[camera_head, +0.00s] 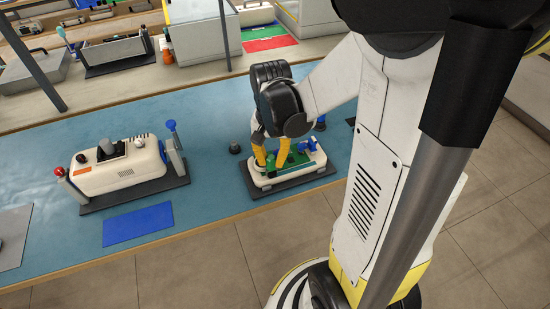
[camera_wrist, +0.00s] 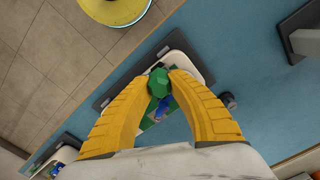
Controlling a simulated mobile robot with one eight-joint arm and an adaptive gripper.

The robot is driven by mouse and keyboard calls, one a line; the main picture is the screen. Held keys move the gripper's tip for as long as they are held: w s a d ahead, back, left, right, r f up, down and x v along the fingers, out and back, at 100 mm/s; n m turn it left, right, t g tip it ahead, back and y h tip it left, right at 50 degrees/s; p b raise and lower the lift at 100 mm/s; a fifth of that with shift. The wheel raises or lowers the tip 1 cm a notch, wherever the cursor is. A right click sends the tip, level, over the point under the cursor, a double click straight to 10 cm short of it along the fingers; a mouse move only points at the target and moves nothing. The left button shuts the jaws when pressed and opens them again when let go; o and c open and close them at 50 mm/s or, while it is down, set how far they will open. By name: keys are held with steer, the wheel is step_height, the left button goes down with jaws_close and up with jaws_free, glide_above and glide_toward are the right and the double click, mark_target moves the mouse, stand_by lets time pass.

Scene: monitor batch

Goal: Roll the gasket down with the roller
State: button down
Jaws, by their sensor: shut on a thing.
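My gripper (camera_head: 270,162) has its yellow fingers down over a white open housing (camera_head: 264,181) on the blue bench. The wrist view shows its fingertips (camera_wrist: 159,82) closed on a faceted green piece (camera_wrist: 158,84), which appears to be the roller's handle. A blue part (camera_wrist: 164,104) shows beside the green piece; I cannot tell whether it belongs to it. A green board (camera_head: 297,161) lies in the housing, with a blue piece (camera_head: 308,144) at its far right. I cannot make out the gasket, or whether the held piece touches the housing; the fingers hide that area.
A white device (camera_head: 118,172) with knobs stands on a dark base to the left. A blue mat (camera_head: 138,224) lies near the bench's front edge. A small dark knob (camera_head: 235,149) stands just left of the housing.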

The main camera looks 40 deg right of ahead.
steer(key=shift+r, duration=0.1)
step_height(320, 180, up, 7)
steer(key=p, duration=0.6)
steer(key=shift+d, duration=0.1)
